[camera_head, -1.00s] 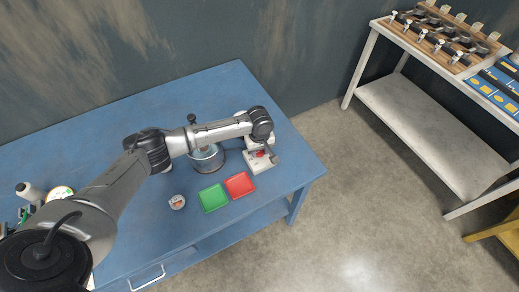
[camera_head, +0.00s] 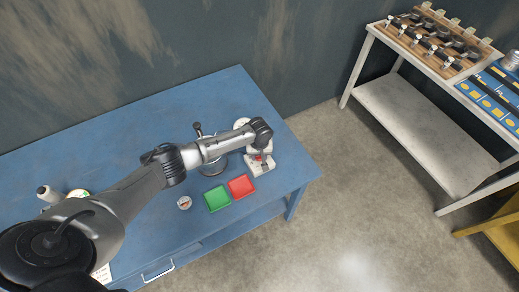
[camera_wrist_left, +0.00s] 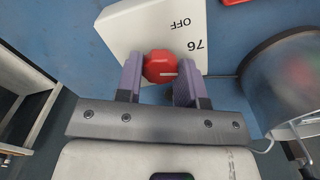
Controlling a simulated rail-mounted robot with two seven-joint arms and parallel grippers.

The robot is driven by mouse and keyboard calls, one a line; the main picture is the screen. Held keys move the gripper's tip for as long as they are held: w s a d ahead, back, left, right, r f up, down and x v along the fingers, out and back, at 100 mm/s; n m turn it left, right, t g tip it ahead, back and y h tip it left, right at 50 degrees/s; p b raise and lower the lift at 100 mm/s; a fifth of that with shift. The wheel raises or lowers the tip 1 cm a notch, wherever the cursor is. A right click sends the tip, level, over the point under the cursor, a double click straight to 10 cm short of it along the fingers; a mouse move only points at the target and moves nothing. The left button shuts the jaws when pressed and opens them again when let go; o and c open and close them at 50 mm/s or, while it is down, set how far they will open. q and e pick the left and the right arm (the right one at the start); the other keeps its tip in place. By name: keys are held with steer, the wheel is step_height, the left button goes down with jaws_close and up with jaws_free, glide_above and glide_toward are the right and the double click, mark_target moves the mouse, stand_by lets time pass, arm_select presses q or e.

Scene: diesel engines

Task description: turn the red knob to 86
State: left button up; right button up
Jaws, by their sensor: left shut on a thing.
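The red knob (camera_wrist_left: 160,67) is on a white panel (camera_wrist_left: 120,25) marked "OFF" and "76" in the left wrist view. A pale pointer line shows on the knob's face. My left gripper (camera_wrist_left: 158,78) has its two purple-grey fingers on either side of the knob and is shut on it. In the head view my left gripper (camera_head: 259,156) is over the white device (camera_head: 262,169) near the right end of the blue table, largely hiding the knob. My right gripper is not in view.
A green tray (camera_head: 217,198) and a red tray (camera_head: 241,186) lie just in front of the device. A round metal container (camera_head: 212,168) stands left of it, partly under my arm. A small round gauge (camera_head: 184,202) lies on the blue table (camera_head: 130,125).

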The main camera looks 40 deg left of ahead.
arm_select(q)
steer(key=m+p, duration=0.1)
steer(key=m, duration=0.2)
steer(key=shift+r, duration=0.1)
steer(key=shift+m+p, duration=0.5)
steer(key=shift+m, duration=0.9)
steer(key=o, duration=0.9)
